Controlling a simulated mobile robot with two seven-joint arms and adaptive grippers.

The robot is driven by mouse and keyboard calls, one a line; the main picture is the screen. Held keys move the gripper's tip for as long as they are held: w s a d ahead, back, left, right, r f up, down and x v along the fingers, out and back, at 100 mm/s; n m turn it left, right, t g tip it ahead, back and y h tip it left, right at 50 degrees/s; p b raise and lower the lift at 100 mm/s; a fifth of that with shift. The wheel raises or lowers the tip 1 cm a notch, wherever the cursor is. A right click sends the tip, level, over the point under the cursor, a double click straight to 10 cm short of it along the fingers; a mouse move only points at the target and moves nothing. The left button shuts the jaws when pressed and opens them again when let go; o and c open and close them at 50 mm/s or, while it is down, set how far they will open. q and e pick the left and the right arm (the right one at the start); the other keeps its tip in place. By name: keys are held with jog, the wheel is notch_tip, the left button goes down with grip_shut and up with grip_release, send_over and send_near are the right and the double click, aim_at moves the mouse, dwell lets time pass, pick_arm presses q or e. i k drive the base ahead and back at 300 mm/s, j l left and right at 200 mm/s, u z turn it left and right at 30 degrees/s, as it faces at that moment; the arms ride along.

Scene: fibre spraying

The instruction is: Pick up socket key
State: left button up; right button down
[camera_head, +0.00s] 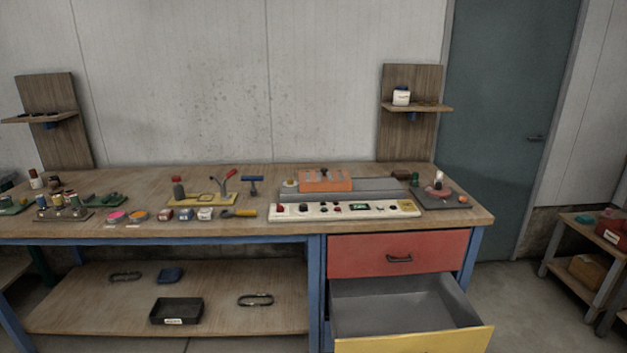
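A small blue T-shaped tool (252,184), which looks like the socket key, is on the workbench (120,178) left of the grey machine with the orange block. Its crossbar is at the top and its stem points toward the front of the bench. It is too small to tell whether it stands in a holder or lies flat. Neither of my grippers is in view.
A yellow plate (192,200) with a red-handled clamp is left of the tool. A yellow-handled tool (244,212) lies in front. The orange block (325,180) and control panel (345,210) are to the right. The lower yellow-fronted drawer (415,340) is open and empty.

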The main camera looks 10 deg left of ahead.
aim_at(253, 192)
jog(key=i+j+z, duration=0.1)
jog(key=j+z, duration=0.2)
jog(key=i+j+z, duration=0.1)
jog(key=j+z, duration=0.75)
jog(key=j, duration=0.9)
jog(key=i, duration=0.05)
